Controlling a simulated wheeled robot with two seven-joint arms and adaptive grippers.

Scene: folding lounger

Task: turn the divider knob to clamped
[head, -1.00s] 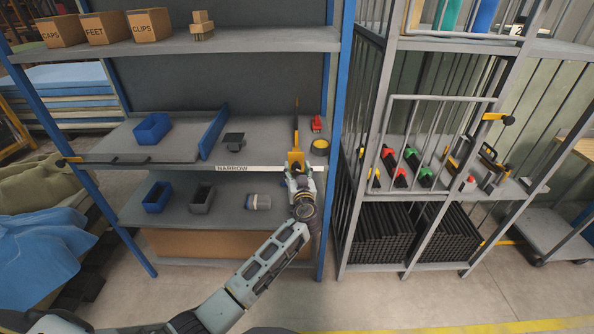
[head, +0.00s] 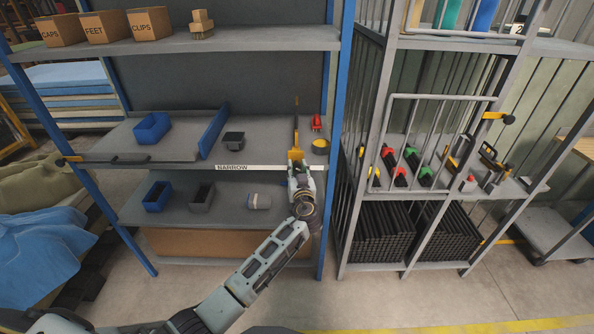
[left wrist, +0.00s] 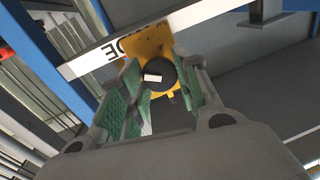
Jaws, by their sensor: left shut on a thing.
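The yellow divider (head: 296,125) stands upright on the middle shelf, right of centre. Its yellow front plate (head: 296,155) is at the shelf's front edge; the plate also shows in the left wrist view (left wrist: 146,46). The divider knob (left wrist: 160,74) is round and black with a white mark, in front of the plate. My left gripper (head: 299,172) reaches it from the front, and its green-padded fingers (left wrist: 157,88) are shut around the knob's sides. In the head view my gripper hides the knob. My right gripper is not in view.
A label strip reading NARROW (head: 232,168) runs along the shelf edge. A blue post (head: 336,190) stands close right.

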